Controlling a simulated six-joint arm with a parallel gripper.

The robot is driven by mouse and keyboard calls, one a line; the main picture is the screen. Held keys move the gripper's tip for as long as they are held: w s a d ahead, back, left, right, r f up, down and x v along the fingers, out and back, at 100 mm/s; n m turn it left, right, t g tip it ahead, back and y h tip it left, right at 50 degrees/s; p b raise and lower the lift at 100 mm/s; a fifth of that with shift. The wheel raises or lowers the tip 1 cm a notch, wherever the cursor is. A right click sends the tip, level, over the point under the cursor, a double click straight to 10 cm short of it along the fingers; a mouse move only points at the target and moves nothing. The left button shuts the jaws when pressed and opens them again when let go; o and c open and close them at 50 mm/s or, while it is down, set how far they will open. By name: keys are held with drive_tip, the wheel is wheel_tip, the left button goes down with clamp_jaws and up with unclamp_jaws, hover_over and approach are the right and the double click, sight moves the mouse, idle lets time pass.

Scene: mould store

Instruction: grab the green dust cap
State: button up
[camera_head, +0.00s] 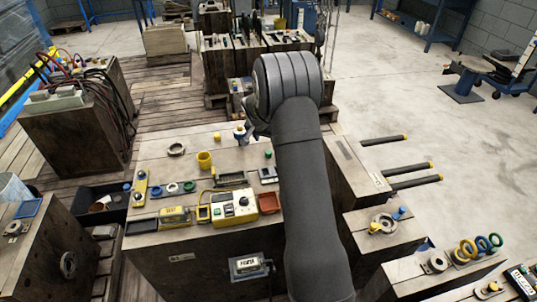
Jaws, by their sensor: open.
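A small green cap (268,153) stands on the top of the wooden block (150,160) in the middle, close to the left side of my arm. My gripper (243,129) is open, above the far part of the block and a little beyond and left of the green cap. Its fingers are small and partly hidden by my wrist. A small blue and white piece (240,134) shows right at the fingers; I cannot tell whether it touches them. A green ring (189,186) lies in a row with a white and a blue one.
A yellow cup (204,160), a yellow cap (217,136) and a grey ring (176,149) stand left of my gripper. A yellow and white meter (233,206) and a red tray (269,201) lie nearer. Black bars (410,167) stick out at the right.

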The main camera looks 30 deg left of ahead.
drive_tip(key=x, duration=1)
drive_tip(key=shift+s, duration=0.15)
drive_tip(key=c, duration=1)
